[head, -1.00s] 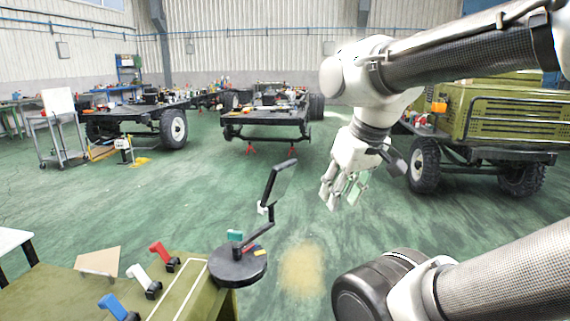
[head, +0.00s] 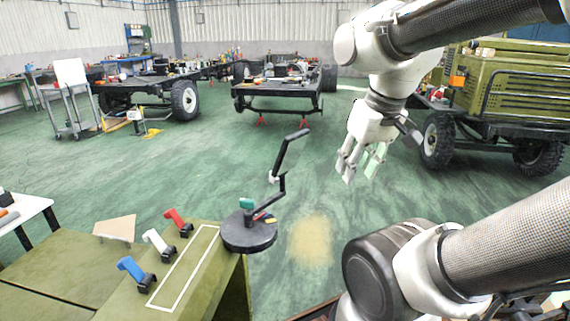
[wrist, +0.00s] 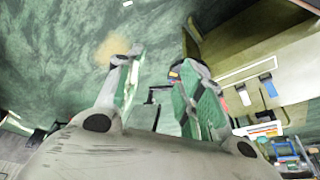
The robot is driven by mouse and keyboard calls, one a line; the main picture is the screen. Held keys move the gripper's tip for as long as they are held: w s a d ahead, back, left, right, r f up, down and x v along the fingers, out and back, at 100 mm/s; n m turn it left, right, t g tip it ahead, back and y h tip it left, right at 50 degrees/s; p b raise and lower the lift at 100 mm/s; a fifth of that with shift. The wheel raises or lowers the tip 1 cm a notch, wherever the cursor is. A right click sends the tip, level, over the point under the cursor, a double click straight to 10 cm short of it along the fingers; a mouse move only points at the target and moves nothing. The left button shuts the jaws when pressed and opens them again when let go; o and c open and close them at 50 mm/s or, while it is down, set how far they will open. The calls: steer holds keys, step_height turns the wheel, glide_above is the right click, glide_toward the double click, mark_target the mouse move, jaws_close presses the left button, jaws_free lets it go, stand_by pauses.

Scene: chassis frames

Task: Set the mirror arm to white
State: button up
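The mirror arm (head: 280,180) is a thin black bent bar with a narrow mirror head (head: 290,150) at its top, seen nearly edge-on. It rises from a round black base (head: 250,236) at the bench's right end. Small teal (head: 246,203), red and yellow marks show on the base; I cannot make out a white one. My gripper (head: 360,172) is open and empty, in the air to the right of the mirror head and apart from it. In the wrist view my gripper (wrist: 158,82) has its fingers spread, with a dark thin part between them that I cannot identify.
The olive bench (head: 195,290) carries a blue lever (head: 135,272), a white lever (head: 157,243), a red lever (head: 178,220) and a white outlined strip. Chassis frames (head: 275,95) and a green truck body (head: 510,90) stand behind. The floor between is clear.

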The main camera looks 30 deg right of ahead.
step_height(320, 180, down, 18)
steer(key=w+m+g+y, duration=0.2)
steer(key=m+g+y, duration=0.5)
steer(key=y, duration=0.1)
steer(key=m+t+y, duration=0.4)
steer(key=t+y, duration=0.3)
steer(key=t, duration=0.4)
glide_toward(273, 201)
steer(key=s+a+f, duration=0.5)
steer(key=s+a, duration=0.1)
steer(key=s, duration=0.1)
steer(key=w+d+r+n+t+h, duration=0.25)
steer(key=w+r+t, duration=0.2)
steer(key=w, duration=0.25)
steer(key=shift+t+y, duration=0.25)
steer(key=shift+y, duration=0.1)
steer(key=x, duration=0.5)
steer(key=f+x, duration=0.1)
steer(key=x, duration=0.2)
steer(key=shift+a, duration=0.1)
steer(key=shift+s, duration=0.1)
jaws_close()
